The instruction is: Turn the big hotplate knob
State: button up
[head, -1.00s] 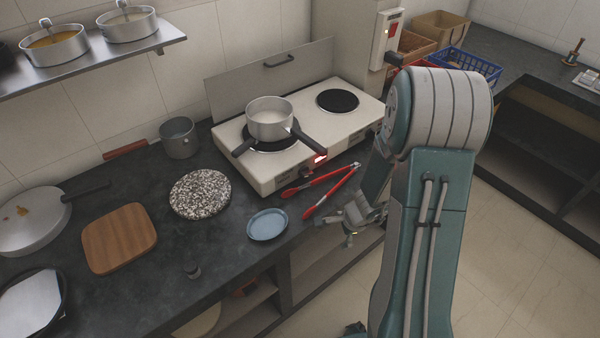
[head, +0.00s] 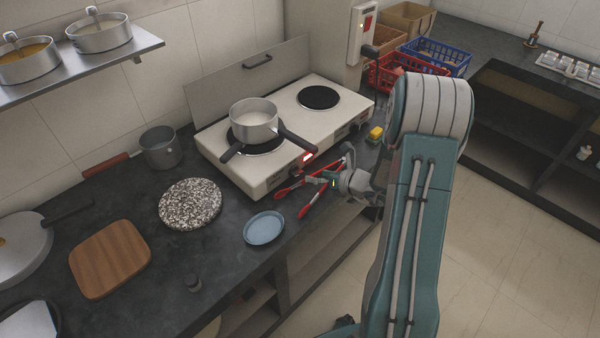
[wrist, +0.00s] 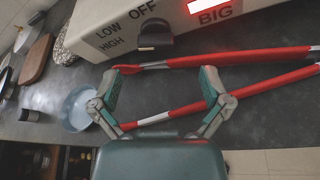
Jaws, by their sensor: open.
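The white two-burner hotplate (head: 222,160) stands on the dark counter. Its big knob (wrist: 155,38) is a black knob on the front panel, with OFF, LOW and HIGH lettering to its left and above; a red lit indicator and a BIG label (wrist: 215,16) are to its right. My gripper (wrist: 162,86) is open and empty. Its two teal-padded fingers point at the panel, with the knob ahead of the gap between them and apart from both. In the head view my gripper (head: 326,181) is in front of the hotplate's front edge, above the red tongs.
Red-handled tongs (wrist: 240,58) lie on the counter between my gripper and the panel. A blue plate (head: 264,229) and a speckled round board (head: 190,204) lie left. A yellow object (head: 375,133) stands right.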

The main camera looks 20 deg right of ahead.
aim_at(300, 173)
jog(key=x, duration=0.6)
jog(key=shift+a, duration=0.4)
jog(key=shift+d, duration=0.1)
jog(key=shift+d, duration=0.15)
jog(key=c, duration=1.2)
